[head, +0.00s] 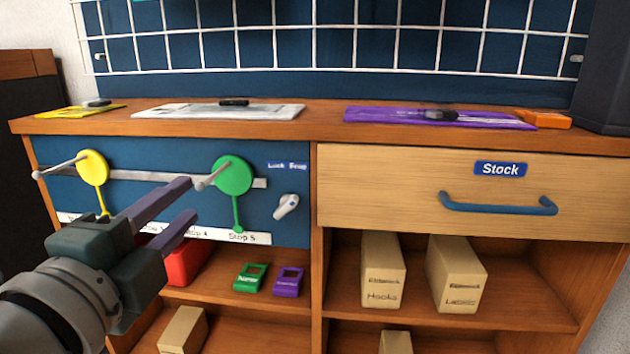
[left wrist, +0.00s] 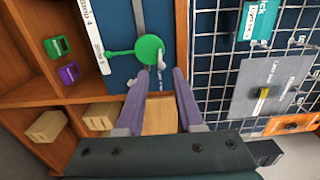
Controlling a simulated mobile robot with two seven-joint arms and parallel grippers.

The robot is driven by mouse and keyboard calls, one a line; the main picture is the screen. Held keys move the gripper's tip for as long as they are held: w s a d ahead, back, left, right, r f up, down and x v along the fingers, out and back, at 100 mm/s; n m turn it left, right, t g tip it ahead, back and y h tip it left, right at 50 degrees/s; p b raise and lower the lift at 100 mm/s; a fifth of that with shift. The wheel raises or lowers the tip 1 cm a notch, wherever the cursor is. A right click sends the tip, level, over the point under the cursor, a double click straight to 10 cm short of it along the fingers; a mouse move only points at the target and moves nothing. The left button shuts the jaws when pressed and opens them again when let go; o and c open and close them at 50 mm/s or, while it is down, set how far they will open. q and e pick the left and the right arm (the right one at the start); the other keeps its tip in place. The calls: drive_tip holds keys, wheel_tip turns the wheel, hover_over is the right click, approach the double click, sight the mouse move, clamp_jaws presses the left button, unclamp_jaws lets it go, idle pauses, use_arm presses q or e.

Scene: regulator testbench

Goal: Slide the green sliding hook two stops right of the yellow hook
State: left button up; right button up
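The green sliding hook (head: 232,174) is a round disc with a grey peg and a pointer hanging down to the label strip (head: 256,238), near "Stop 5". The yellow hook (head: 93,167) sits farther left on the same pale rail (head: 142,175), its pointer down. The labels near it are partly hidden or unreadable. My left gripper (head: 191,199) is open, its purple fingers apart just left of and before the green hook. In the left wrist view the green disc (left wrist: 149,48) and its peg lie just beyond the fingertips (left wrist: 160,72). My right gripper is not in view.
A white lever (head: 287,206) under a "Lock Stop" label is right of the green hook. The Stock drawer (head: 475,190) is shut. Green (head: 249,278) and purple (head: 288,282) tags and a red object (head: 187,262) are on the shelf below. Flat mats lie on the bench top.

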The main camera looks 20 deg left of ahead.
sight(200, 188)
use_arm(q)
drive_tip(key=x, duration=0.8)
drive_tip(key=shift+a, duration=0.1)
clamp_jaws()
